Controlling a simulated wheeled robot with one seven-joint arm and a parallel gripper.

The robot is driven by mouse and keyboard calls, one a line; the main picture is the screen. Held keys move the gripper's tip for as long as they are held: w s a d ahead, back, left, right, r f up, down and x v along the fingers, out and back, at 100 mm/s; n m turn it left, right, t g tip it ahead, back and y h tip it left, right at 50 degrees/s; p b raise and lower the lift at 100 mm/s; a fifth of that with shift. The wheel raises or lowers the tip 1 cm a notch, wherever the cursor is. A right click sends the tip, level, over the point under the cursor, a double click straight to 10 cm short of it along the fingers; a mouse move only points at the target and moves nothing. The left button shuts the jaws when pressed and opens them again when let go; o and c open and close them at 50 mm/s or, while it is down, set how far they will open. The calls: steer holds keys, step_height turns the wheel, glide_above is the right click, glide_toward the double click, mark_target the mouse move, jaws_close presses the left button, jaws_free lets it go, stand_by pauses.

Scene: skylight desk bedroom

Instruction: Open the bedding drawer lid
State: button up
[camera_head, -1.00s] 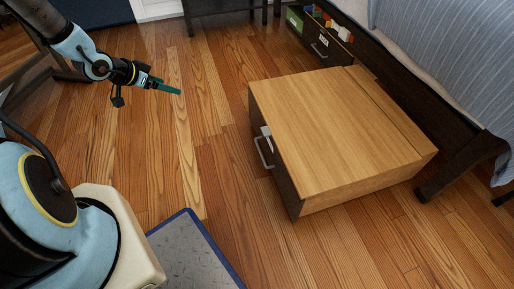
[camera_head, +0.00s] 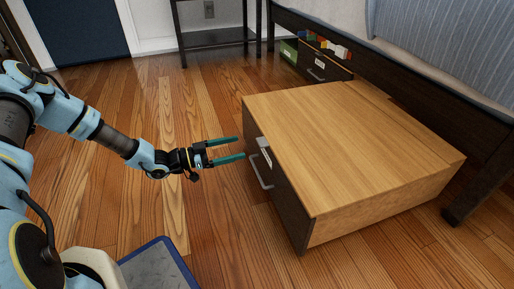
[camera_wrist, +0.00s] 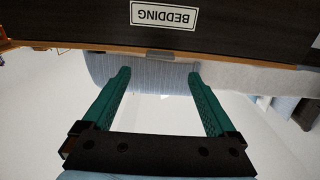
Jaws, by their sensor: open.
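The bedding drawer (camera_head: 340,150) is a low box with a flat light-wood lid and a dark front, standing out from under the bed; its lid lies closed. A metal handle (camera_head: 261,170) and a white label are on the dark front. In the wrist view the label (camera_wrist: 165,15) reads BEDDING, upside down, and a small grey tab (camera_wrist: 159,55) shows at the lid's edge. My gripper (camera_head: 241,147) is open and empty, its two green fingers pointing at the drawer front near its upper edge. In the head view the fingertips look close to it; contact cannot be told.
A second drawer with toys (camera_head: 325,62) and a green box (camera_head: 289,50) sit farther back by the bed. The bed frame (camera_head: 420,85) runs behind the lid. Wood floor left of the drawer is clear.

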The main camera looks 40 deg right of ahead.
mark_target(258, 142)
steer(key=b+x, duration=0.2)
steer(key=x, duration=0.6)
jaws_close()
stand_by(0.6)
